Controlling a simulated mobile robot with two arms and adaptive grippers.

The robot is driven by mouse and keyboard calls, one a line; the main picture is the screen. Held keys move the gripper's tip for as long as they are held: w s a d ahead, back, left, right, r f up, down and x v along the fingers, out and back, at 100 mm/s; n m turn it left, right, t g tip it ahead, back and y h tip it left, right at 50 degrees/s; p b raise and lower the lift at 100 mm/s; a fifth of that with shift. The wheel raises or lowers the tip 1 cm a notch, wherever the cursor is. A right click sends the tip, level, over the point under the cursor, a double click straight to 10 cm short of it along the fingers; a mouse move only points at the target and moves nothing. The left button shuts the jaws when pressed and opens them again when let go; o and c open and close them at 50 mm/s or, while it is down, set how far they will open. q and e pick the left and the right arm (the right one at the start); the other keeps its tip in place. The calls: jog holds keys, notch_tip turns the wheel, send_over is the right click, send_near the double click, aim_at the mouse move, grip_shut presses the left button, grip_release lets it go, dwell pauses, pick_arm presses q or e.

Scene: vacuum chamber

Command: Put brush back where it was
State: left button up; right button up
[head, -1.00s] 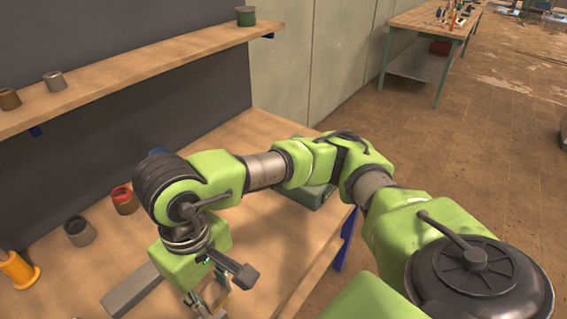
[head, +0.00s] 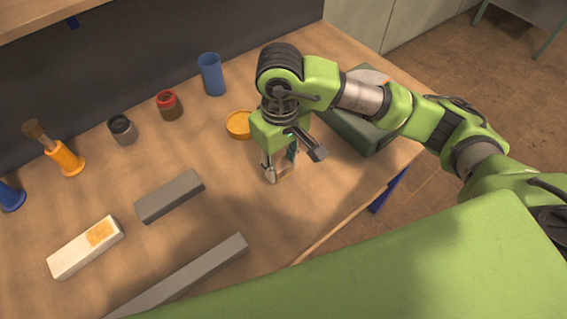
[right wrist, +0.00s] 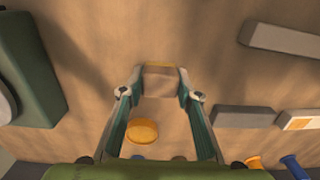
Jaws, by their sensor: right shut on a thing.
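My right gripper (head: 278,172) is over the right part of the workbench, shut on a small tan block-like thing (head: 286,175). In the right wrist view the gripper (right wrist: 162,82) has this tan thing (right wrist: 158,83) between its fingertips; I cannot tell exactly what it is. A brush (head: 37,133) with brown bristles up stands tilted in an orange holder (head: 66,158) at the far left of the bench. My left gripper is not in view.
A blue cup (head: 211,75), red-rimmed jar (head: 169,106) and grey jar (head: 122,130) stand along the back. Grey bars (head: 170,196) and a white bar (head: 86,247) lie left.

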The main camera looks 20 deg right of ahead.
aim_at(282, 164)
jog(key=w+f, duration=0.1)
jog(key=d+f, duration=0.1)
jog(key=shift+w+f, duration=0.35)
jog(key=shift+w, duration=0.05)
jog(key=shift+w+f+p, duration=0.35)
jog(key=shift+w+f, duration=0.05)
jog(key=shift+f, duration=0.05)
jog(key=f, duration=0.1)
jog(key=f+p, duration=0.1)
jog(key=f, duration=0.1)
jog(key=shift+w+d+f+p, duration=0.2)
jog(key=shift+w+f+p, duration=0.1)
jog(key=shift+p, duration=0.1)
jog(key=shift+f+b, duration=0.35)
jog(key=o, duration=0.9)
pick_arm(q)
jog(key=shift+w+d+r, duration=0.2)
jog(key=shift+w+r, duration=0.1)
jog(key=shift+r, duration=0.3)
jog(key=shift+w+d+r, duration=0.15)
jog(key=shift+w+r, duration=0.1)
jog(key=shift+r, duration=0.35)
pick_arm(e)
jog(key=shift+o, duration=0.4)
jog(key=shift+r, duration=0.1)
